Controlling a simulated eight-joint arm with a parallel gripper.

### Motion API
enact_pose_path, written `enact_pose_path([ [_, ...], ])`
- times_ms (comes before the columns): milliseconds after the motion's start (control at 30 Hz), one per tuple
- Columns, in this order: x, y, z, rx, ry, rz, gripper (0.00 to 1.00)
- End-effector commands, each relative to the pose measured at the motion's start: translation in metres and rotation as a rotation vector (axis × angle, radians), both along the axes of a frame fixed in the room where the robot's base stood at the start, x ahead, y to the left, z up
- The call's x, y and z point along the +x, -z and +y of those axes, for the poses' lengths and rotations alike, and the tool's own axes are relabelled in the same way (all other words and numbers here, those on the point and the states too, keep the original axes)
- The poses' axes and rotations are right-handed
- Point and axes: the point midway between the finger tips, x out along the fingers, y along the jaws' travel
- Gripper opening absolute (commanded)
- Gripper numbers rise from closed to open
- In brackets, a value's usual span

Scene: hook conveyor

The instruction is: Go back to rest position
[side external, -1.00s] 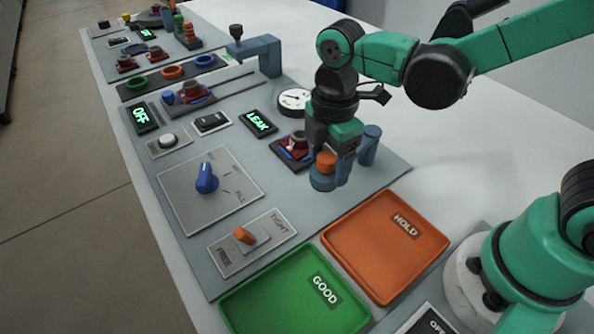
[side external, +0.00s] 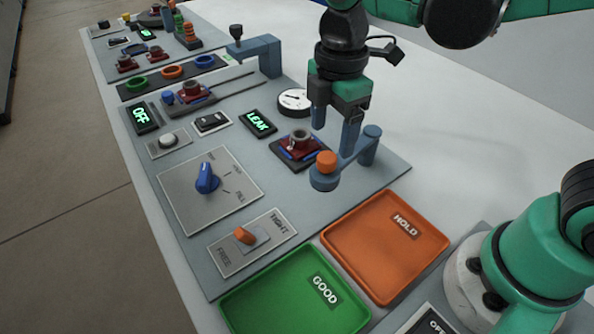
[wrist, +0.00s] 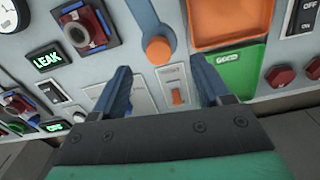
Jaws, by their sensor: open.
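My gripper (side external: 335,132) is open and empty, with its fingers apart, raised above the blue swing arm with the orange knob (side external: 326,161). In the wrist view my two blue fingers (wrist: 160,90) stand wide apart with nothing between them. The orange knob also shows in the wrist view (wrist: 159,50), beyond the fingertips. A dark red part with a grey ring (side external: 299,143) sits in a black fixture just left of the knob. It also shows in the wrist view (wrist: 94,30).
The orange HOLD tray (side external: 375,250) and green GOOD tray (side external: 260,300) are empty. A display reads LEAK (side external: 258,122); another reads OFF (side external: 141,115). A blue dial (side external: 206,178) and an orange TIGHT/FREE switch (side external: 244,235) are on the panel.

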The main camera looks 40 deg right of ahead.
Motion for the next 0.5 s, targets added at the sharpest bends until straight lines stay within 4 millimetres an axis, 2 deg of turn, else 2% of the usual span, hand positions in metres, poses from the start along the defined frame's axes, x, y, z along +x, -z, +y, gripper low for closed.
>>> enact_pose_path([
  [67,-0.001,-0.001,-0.007,0.012,0.088,-0.033,0.7],
  [167,-0.002,-0.004,-0.023,0.055,0.327,-0.124,0.7],
  [400,-0.007,-0.007,-0.068,0.277,1.055,-0.383,0.7],
  [500,-0.008,-0.007,-0.079,0.372,1.261,-0.45,0.7],
])
